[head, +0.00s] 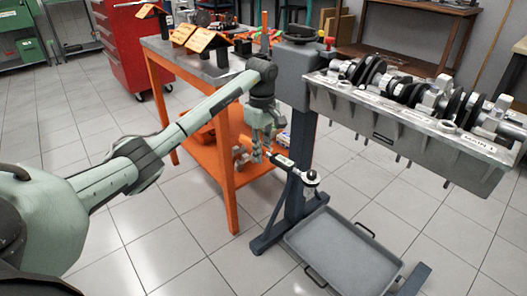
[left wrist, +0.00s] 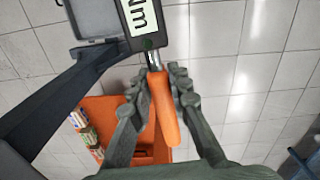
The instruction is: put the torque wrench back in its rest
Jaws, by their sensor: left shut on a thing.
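My left gripper (head: 262,151) is beside the engine stand, below the level of the bench top, and it is shut on the torque wrench (head: 290,165). In the head view the wrench's pale-labelled body and round end stick out to the right of the fingers, sloping down. In the left wrist view the gripper (left wrist: 156,88) has its fingers on either side of the orange handle of the torque wrench (left wrist: 164,112). The dark body with its "Nm" label points away from the gripper. I cannot pick out the wrench's rest. My right gripper is not in view.
The engine block with crankshaft (head: 400,125) hangs on the grey stand (head: 296,200) at right. A drip tray (head: 345,252) lies below. An orange-legged bench (head: 232,195) with orange-signed holders (head: 207,41) stands behind. A red cabinet (head: 130,45) is farther back. Floor at left is clear.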

